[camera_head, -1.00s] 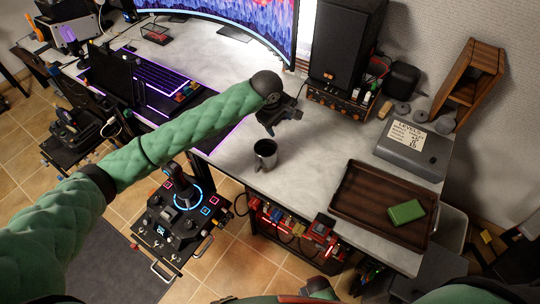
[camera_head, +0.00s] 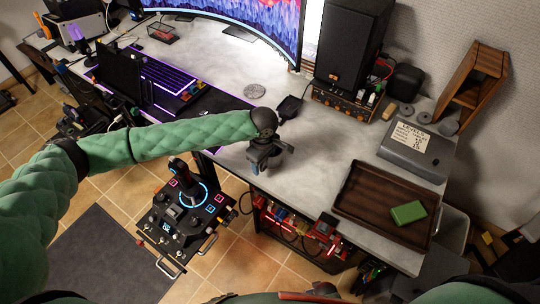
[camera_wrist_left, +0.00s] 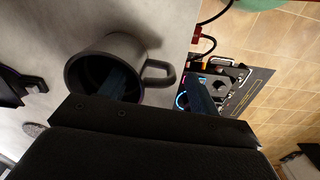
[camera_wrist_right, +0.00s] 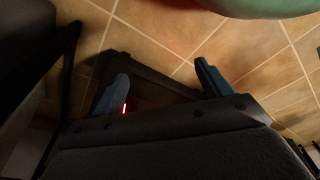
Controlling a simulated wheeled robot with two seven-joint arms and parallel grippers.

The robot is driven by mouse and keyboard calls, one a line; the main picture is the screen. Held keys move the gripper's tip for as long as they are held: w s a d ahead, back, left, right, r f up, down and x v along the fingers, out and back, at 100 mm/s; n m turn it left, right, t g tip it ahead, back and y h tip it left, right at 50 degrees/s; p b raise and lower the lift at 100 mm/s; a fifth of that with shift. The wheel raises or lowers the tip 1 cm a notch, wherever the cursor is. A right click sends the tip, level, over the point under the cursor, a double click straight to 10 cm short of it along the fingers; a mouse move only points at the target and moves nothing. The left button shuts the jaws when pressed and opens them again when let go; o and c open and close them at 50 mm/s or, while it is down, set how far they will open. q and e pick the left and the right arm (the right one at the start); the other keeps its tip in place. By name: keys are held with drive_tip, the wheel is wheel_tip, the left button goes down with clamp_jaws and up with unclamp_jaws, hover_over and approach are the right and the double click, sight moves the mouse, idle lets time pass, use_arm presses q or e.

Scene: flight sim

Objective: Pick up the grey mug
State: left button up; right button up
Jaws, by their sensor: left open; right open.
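The grey mug (camera_wrist_left: 84,70) stands on the desk near its edge, its handle toward the edge, in the left wrist view. My left gripper (camera_wrist_left: 160,88) is open around the mug's near side: one finger overlaps the mug's opening, the other is beyond the handle. Whether the fingers touch the mug cannot be told. In the head view the left gripper (camera_head: 266,162) is at the desk's front edge and mostly hides the mug. My right gripper (camera_wrist_right: 162,88) is open and empty, with the tiled floor behind it in the right wrist view.
A brown tray (camera_head: 350,205) with a green block (camera_head: 409,212) lies to the right on the desk. A joystick panel (camera_head: 178,222) stands below the front edge. A black speaker (camera_head: 352,45) is behind. The desk between the gripper and tray is clear.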

sight(264, 169)
use_arm(q)
drive_tip(key=shift+f+p, duration=0.55)
drive_tip(key=shift+f, duration=1.1)
drive_tip(key=c, duration=1.3)
use_arm(e)
drive_tip(key=f, duration=0.1)
drive_tip(key=s+d+f, duration=0.1)
drive_tip(key=shift+s+d+f, duration=0.15)
drive_tip(key=shift+d+f, duration=0.1)
drive_tip(key=shift+f, duration=0.1)
